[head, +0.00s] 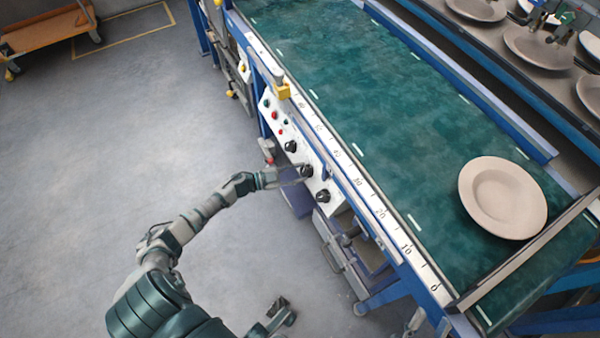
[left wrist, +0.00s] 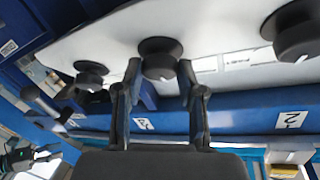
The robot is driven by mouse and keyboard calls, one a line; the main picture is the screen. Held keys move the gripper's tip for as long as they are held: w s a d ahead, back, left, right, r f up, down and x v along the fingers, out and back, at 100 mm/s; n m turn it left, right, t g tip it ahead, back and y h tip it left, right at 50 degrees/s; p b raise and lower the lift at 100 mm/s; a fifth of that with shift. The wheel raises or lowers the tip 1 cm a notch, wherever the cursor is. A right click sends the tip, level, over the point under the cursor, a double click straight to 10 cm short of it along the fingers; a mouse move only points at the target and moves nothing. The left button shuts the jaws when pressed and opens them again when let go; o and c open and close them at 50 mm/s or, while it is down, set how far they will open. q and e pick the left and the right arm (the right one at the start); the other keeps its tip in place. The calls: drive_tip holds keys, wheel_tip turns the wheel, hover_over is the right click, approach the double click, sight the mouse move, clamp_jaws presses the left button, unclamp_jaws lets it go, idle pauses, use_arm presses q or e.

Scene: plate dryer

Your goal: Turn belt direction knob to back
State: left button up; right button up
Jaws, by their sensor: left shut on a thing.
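A white control panel on the conveyor's side carries several black knobs. My left gripper (head: 288,175) reaches the panel from the left and is shut on a black knob (head: 306,171). In the left wrist view, this knob (left wrist: 160,58) sits between the two fingertips (left wrist: 160,78), with a small light mark on its face. One black knob (left wrist: 300,32) is to its right and another (left wrist: 90,74) to its left. The panel lettering is too small to tell which is the belt direction knob.
The green conveyor belt (head: 340,70) runs behind the panel, with a beige plate (head: 503,197) at its near end. A numbered white rail (head: 375,205) borders it. Red and dark buttons (head: 275,115) sit farther up the panel. The grey floor (head: 110,150) to the left is open.

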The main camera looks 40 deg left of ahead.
use_arm(q)
drive_tip(key=m+g, duration=0.1)
drive_tip(key=m, duration=0.1)
drive_tip(key=m+g+h, duration=0.1)
drive_tip(key=m, duration=0.2)
drive_tip(key=shift+w+a+g+b, duration=0.1)
drive_tip(key=shift+a+g+b, duration=0.05)
drive_tip(key=shift+g+b, duration=0.2)
drive_tip(key=shift+r+m+g+h, duration=0.1)
drive_tip(key=shift+m+g+h, duration=0.35)
drive_tip(key=shift+m, duration=0.95)
use_arm(e)
drive_tip(key=shift+s+d+r+m+t, duration=0.1)
drive_tip(key=shift+s+r+m+t, duration=0.05)
drive_tip(key=shift+s+r+t, duration=0.3)
drive_tip(key=shift+s+d+r+m+t, duration=0.1)
drive_tip(key=shift+s+r+m+t, duration=0.1)
drive_tip(key=shift+s+t, duration=0.35)
use_arm(q)
drive_tip(key=shift+y, duration=0.25)
use_arm(e)
drive_tip(key=shift+r, duration=0.1)
use_arm(q)
drive_tip(key=o, duration=1.1)
